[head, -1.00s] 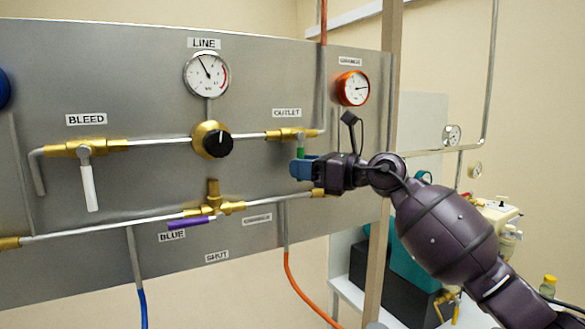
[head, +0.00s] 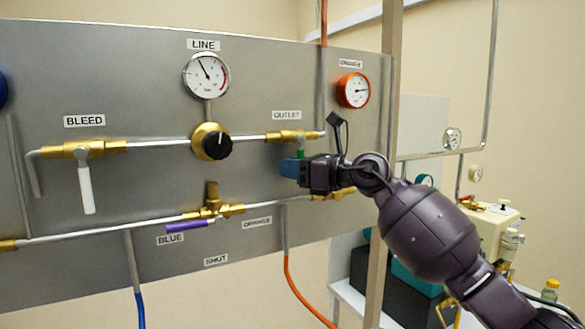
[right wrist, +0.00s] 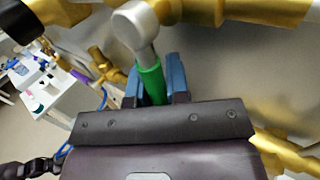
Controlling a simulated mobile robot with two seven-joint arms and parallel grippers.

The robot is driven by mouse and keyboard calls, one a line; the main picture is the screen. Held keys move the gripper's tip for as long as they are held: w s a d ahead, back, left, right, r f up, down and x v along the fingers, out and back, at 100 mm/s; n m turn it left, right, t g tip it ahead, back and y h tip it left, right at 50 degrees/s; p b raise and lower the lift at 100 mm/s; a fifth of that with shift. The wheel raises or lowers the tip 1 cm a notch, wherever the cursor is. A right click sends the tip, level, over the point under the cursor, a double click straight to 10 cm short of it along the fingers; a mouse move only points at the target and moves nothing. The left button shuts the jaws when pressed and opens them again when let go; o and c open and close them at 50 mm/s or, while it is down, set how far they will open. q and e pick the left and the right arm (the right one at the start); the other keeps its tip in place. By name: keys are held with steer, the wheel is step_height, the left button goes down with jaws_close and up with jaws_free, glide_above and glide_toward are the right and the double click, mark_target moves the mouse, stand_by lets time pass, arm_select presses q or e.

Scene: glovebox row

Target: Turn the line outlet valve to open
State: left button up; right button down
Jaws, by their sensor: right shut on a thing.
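The outlet valve is a brass body (head: 288,135) under the OUTLET label (head: 287,115) on the grey panel. Its green handle (head: 300,153) points down from the valve, and its lower part is hidden by my gripper. In the right wrist view the green handle (right wrist: 151,80) runs from a pale hub (right wrist: 134,24) down between blue fingertips. My right gripper (head: 290,169) is shut on this handle, just below the valve.
To the left are the LINE gauge (head: 206,75), a black regulator knob (head: 216,146) and the white bleed handle (head: 87,190). A purple handle (head: 187,227) lies along the lower pipe. An orange-rimmed gauge (head: 353,90) is above my right arm. A post (head: 379,250) stands at the panel's right edge.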

steer(key=shift+d, duration=0.1)
steer(key=d+n+h, duration=0.1)
steer(key=w+d+n+h+p, duration=0.1)
steer(key=n, duration=0.1)
steer(key=d+n+h+p, duration=0.1)
steer(key=n+h, duration=0.1)
steer(key=shift+w+r, duration=0.25)
steer(key=shift+w, duration=0.15)
stand_by(0.4)
stand_by(0.4)
steer(key=c, duration=1.1)
jaws_free()
